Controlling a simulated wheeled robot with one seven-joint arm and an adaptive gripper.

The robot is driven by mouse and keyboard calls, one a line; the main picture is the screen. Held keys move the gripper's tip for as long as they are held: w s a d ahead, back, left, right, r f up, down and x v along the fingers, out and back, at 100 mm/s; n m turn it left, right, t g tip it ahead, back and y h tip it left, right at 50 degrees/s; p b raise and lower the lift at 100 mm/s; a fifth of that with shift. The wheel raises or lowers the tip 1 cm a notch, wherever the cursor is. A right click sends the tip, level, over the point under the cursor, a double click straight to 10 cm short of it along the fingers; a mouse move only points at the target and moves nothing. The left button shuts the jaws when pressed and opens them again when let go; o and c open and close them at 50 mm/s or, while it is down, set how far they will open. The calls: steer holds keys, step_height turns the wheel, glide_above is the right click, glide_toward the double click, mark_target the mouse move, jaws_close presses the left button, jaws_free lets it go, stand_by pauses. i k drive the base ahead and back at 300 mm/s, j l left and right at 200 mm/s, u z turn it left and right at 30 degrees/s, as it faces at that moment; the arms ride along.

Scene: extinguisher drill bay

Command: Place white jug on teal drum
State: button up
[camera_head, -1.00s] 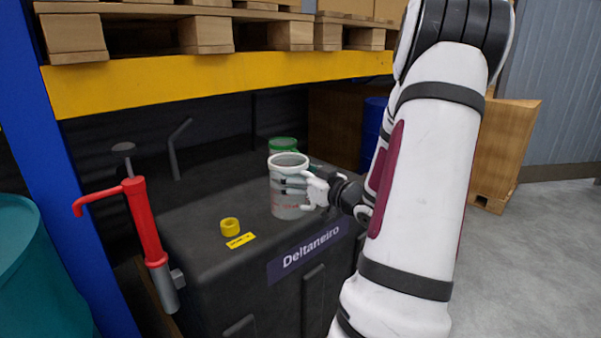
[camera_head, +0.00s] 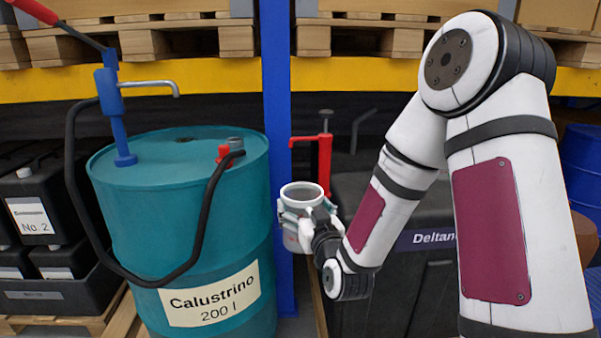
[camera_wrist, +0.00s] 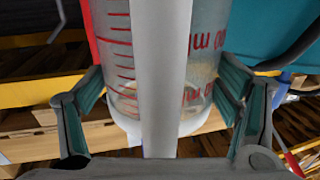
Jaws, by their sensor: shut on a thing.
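The white jug (camera_head: 301,190) has a white rim, a clear body and red measuring marks. My gripper (camera_head: 306,214) is shut on it and holds it upright, to the right of the teal drum. In the wrist view the jug (camera_wrist: 119,60) fills the middle between my gripper's two fingers (camera_wrist: 163,105), its white handle running down the centre. The teal drum (camera_head: 190,225) stands at the left with the label "Calustrino 200 l". Its flat lid is above the height of the jug's rim. In the wrist view the drum (camera_wrist: 270,30) shows at the top right.
A blue hand pump (camera_head: 115,115) stands on the drum's lid, and its black hose (camera_head: 205,215) hangs over the front. The lid's middle is bare. A blue post (camera_head: 277,120) rises behind the jug. A red pump (camera_head: 325,160) and a black tank (camera_head: 410,290) are at the right.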

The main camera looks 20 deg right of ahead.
mark_target(189, 163)
steer(key=i+j+u, duration=0.15)
steer(key=j+u, duration=0.3)
steer(key=i+j+u, duration=0.2)
steer(key=u, duration=0.2)
steer(key=i+j+u, duration=0.25)
steer(key=i+j, duration=0.15)
steer(key=i+j+z, duration=0.5)
steer(key=i+j, duration=0.05)
steer(key=j, duration=0.05)
